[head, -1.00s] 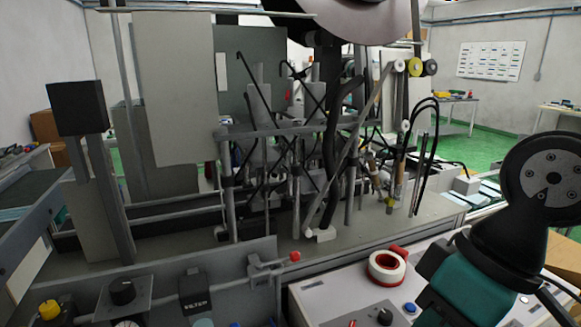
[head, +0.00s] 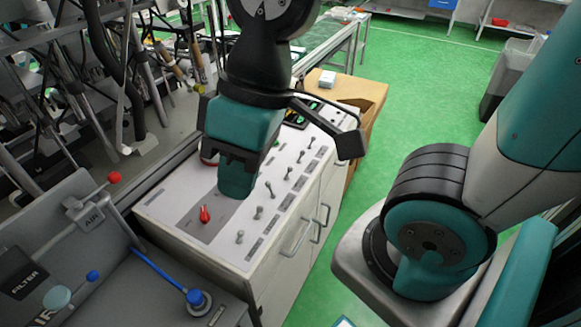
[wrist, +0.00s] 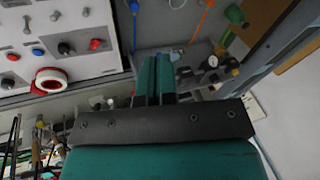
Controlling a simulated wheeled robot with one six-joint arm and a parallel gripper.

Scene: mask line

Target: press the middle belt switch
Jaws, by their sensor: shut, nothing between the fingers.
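A white control panel (head: 285,205) sits on top of a cabinet in the head view. Several grey toggle switches run along its right side, including a near one (head: 240,237), one in the row (head: 269,190) and a farther one (head: 300,156). Labels beside them are too small to read, so I cannot tell which is the middle belt switch. In the wrist view my fingers (wrist: 155,80) are together, with panel switches (wrist: 38,52) at upper left.
A red switch (head: 204,214) stands on a grey panel patch. A red-and-white tape roll (wrist: 50,80) lies on the panel. A grey box with a blue knob (head: 197,298) and a red-tipped valve (head: 113,177) stand at left. Green floor (head: 420,90) is open at right.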

